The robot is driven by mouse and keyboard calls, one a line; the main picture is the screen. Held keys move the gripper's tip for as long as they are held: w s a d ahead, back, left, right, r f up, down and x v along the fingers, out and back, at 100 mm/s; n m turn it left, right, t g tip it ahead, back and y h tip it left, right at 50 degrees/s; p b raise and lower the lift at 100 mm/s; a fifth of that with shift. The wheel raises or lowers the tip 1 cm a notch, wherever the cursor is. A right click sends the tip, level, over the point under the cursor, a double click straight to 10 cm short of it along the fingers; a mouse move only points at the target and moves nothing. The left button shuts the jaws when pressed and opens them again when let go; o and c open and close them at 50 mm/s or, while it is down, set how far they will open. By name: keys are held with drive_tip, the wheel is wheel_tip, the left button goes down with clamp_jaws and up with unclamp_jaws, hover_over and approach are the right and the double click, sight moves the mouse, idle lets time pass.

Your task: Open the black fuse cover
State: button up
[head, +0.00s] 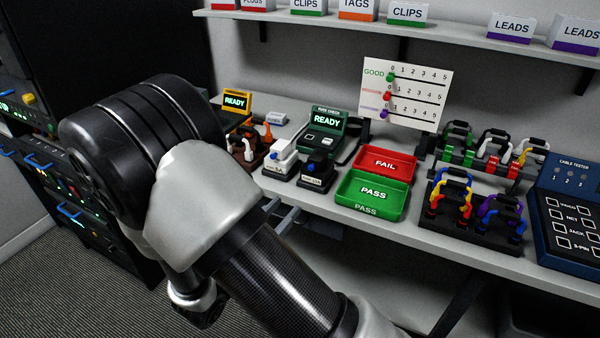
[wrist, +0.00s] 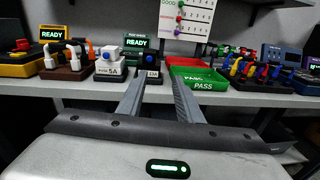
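The black fuse holder (head: 316,172), a small dark block with a blue knob on top and a pale label on its front, stands on the bench. In the wrist view the black fuse holder (wrist: 150,73) is partly behind my left fingertip, and I cannot make out its cover's edge. A white fuse holder (head: 283,157) with a blue knob stands just left of it; it also shows in the wrist view (wrist: 110,66), labelled 5A. My gripper (wrist: 159,82) is open and empty, its fingers apart and short of the bench front. My arm hides most of it in the head view.
The green PASS tray (head: 372,210) and red FAIL tray (head: 412,170) lie right of the black holder. A green READY fuse checker (head: 327,121) stands behind it. Cable stands (head: 462,228) and a blue cable tester (head: 580,180) are farther right. A shelf (head: 400,33) hangs above.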

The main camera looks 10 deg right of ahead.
drive_tip(key=a+f+n, duration=0.1)
drive_tip(key=t+b, duration=0.1)
approach(310, 169)
drive_tip(key=shift+y, duration=0.4)
drive_tip(key=x, duration=0.7)
drive_tip(key=shift+w+d+r, duration=0.15)
drive_tip(key=shift+d+r, duration=0.1)
drive_tip(key=shift+d, duration=0.1)
clamp_jaws()
